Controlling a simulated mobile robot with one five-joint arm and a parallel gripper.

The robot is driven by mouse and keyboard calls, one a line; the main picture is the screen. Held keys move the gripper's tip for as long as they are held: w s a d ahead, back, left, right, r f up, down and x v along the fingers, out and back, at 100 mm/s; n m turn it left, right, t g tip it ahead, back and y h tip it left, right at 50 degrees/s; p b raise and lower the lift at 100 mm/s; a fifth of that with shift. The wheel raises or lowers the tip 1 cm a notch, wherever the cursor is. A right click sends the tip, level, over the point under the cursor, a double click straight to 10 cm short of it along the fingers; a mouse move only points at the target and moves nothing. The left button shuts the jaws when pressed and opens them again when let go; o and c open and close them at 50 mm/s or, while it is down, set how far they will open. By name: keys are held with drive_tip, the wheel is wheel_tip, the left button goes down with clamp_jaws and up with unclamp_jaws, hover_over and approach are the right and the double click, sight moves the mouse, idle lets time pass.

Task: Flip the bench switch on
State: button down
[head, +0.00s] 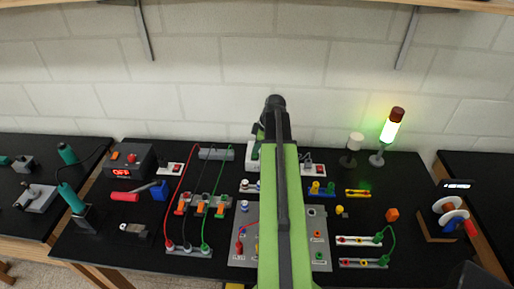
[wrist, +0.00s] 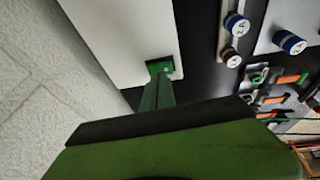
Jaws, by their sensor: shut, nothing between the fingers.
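A white box (wrist: 115,35) fills the upper middle of the wrist view, with a small green rocker switch (wrist: 160,67) near its edge. In the head view the white box (head: 251,155) shows beside my green arm at the back of the bench, mostly hidden by it. My gripper (wrist: 158,84) is shut and empty, with its narrow green tip right at the switch. The tip covers part of the switch, and I cannot tell if they touch or which way the rocker is tilted. In the head view my arm hides the fingertips.
White boxes with red switches stand left (head: 172,168) and right (head: 315,169) of my arm. A lit green signal tower (head: 389,133) stands at the back right. A power supply (head: 129,159), cable boards (head: 200,205) and a grey panel (head: 318,245) surround the arm. The wall is close behind.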

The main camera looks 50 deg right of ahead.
drive_tip(key=w+d+p+v, duration=0.1)
drive_tip(key=w+p+v, duration=0.1)
drive_tip(key=p+v, duration=0.9)
drive_tip(key=shift+s+d+r, duration=0.2)
drive_tip(key=shift+d+r, duration=0.15)
drive_tip(key=shift+r, duration=0.5)
drive_tip(key=shift+s, duration=0.1)
